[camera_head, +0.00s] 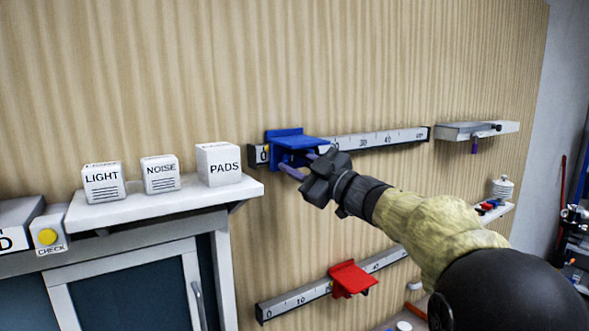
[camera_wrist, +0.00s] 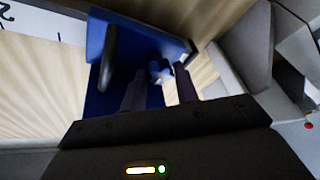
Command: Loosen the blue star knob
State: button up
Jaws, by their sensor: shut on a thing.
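The blue star knob (camera_wrist: 158,72) shows in the wrist view between the two dark fingers of my gripper (camera_wrist: 160,84), which is shut on it. The knob sits under a blue sliding carriage (camera_head: 292,139) on the upper scale rail (camera_head: 370,138), near the rail's left, low-number end. The carriage fills the upper middle of the wrist view (camera_wrist: 101,40). In the head view my gripper (camera_head: 301,165) reaches in from the right, just below the carriage. The knob cannot be made out in the head view, where the fingers and carriage cover its place.
A lower rail (camera_head: 300,299) carries a red carriage (camera_head: 351,279). A white shelf (camera_head: 150,205) at left holds boxes marked LIGHT (camera_head: 102,183), NOISE (camera_head: 161,175) and PADS (camera_head: 219,165). A CHECK box with a yellow button (camera_head: 48,238) stands at far left. A grey wall unit (camera_head: 470,131) is at upper right.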

jog(key=shift+n, duration=0.6)
jog(key=o, duration=1)
jog(key=shift+c, duration=0.2)
jog(key=shift+d+g, duration=0.1)
jog(key=shift+g, duration=0.3)
